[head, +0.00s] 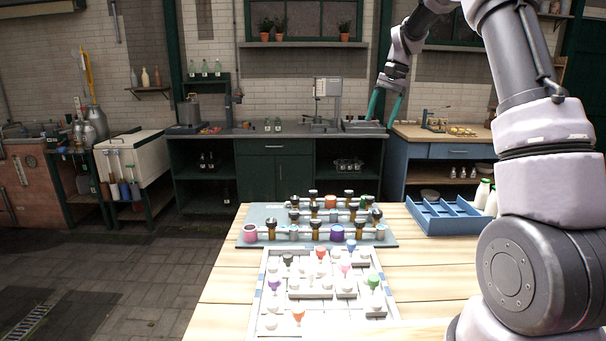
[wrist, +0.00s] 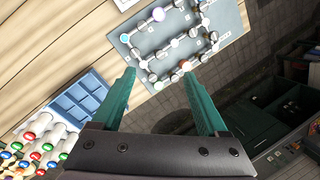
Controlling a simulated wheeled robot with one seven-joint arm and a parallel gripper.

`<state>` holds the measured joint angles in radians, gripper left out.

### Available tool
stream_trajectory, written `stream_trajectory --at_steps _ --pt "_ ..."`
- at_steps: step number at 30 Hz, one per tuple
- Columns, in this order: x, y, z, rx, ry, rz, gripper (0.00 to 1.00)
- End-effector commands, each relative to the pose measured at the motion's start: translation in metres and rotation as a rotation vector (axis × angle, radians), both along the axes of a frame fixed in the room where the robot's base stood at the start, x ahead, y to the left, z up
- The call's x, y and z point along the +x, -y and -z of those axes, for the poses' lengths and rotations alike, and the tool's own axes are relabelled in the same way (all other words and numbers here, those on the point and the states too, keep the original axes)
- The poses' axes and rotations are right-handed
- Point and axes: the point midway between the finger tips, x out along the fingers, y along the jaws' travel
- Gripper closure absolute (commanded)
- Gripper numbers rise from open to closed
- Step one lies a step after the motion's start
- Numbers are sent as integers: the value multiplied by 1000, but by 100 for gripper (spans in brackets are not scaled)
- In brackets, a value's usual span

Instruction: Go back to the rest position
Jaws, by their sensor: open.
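My gripper (head: 381,119) is raised high above the far side of the table, in front of the back counter in the head view. Its two teal fingers point down and stand apart, with nothing between them. In the wrist view my gripper (wrist: 160,76) is also open and empty, well above the grey-blue board (wrist: 232,22). My arm rises along the right side of the head view and reaches over to the gripper. No separate rest-position marker shows.
The wooden table (head: 435,266) bears the grey-blue board (head: 262,212) with dark-topped brown bottles, a pale tray (head: 259,300) with coloured funnel-like pieces, and a blue compartment crate (head: 445,228). White bottles (head: 482,193) stand at right. Open floor lies left.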

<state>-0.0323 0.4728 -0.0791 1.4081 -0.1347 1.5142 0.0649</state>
Motion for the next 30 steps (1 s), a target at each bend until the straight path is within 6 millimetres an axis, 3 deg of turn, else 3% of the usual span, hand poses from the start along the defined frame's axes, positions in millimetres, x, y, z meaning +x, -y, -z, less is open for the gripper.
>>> stream_trajectory --at_steps 1,6,15,22,30 --pt "-16 1 -18 -2 32 -9 23" --pt "-68 3 -58 -11 129 -38 23" --pt "-169 4 -100 -40 300 -90 23" --pt "-248 5 -106 -74 432 -129 23" --pt "-330 6 -86 -124 578 -166 23"
